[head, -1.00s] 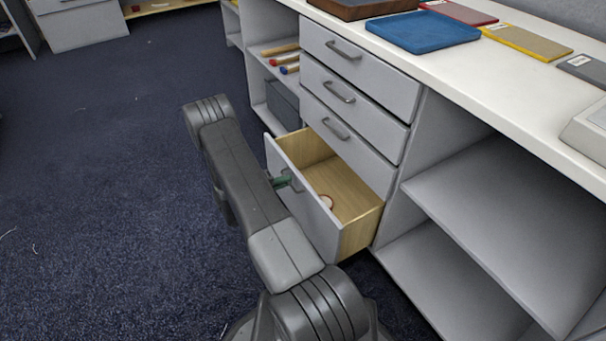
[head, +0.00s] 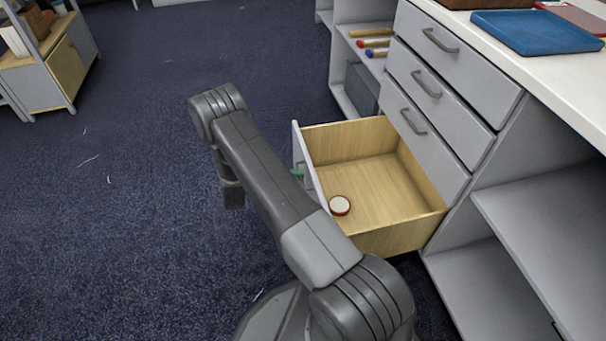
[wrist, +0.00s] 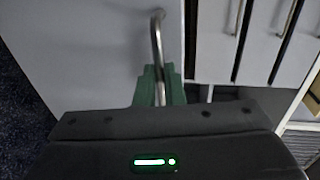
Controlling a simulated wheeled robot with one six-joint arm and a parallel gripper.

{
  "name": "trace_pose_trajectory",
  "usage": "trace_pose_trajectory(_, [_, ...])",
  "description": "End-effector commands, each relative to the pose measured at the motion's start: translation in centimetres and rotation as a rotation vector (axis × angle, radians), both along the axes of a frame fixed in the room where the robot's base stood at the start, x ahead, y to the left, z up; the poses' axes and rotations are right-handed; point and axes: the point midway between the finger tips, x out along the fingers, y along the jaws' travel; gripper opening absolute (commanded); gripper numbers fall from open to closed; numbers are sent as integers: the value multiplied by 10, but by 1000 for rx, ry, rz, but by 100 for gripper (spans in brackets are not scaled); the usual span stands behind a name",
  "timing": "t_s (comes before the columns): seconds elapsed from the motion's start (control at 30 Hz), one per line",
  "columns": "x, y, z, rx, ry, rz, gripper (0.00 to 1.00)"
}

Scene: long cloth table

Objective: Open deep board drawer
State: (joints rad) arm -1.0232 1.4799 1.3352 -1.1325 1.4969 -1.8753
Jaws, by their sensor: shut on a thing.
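The deep bottom drawer (head: 372,185) is pulled far out of the cabinet. Its wooden inside shows, with a small round white thing with a reddish-brown rim (head: 339,205) near its front. In the wrist view the grey drawer front (wrist: 90,45) fills the left, with its metal bar handle (wrist: 157,45) upright in the picture. My gripper (wrist: 159,88) has green fingers and is shut on the handle. In the head view the gripper (head: 298,172) shows as a bit of green at the drawer front, mostly hidden behind my arm.
Several shut drawers sit above, including one with a handle (head: 413,121) just over the open drawer. Open shelves (head: 540,215) stand to the right. A blue tray (head: 537,32) lies on the white tabletop. The dark carpet (head: 130,230) at left is mostly clear.

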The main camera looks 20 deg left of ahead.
Motion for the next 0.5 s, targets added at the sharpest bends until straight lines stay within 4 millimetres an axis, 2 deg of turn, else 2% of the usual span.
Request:
trace_pose_trajectory(0.37, [1, 3, 0, 4, -2, 4, 0])
trace_pose_trajectory(0.4, [1, 3, 0, 4, -2, 4, 15])
trace_pose_trajectory(0.5, [0, 3, 0, 4, -2, 3, 30])
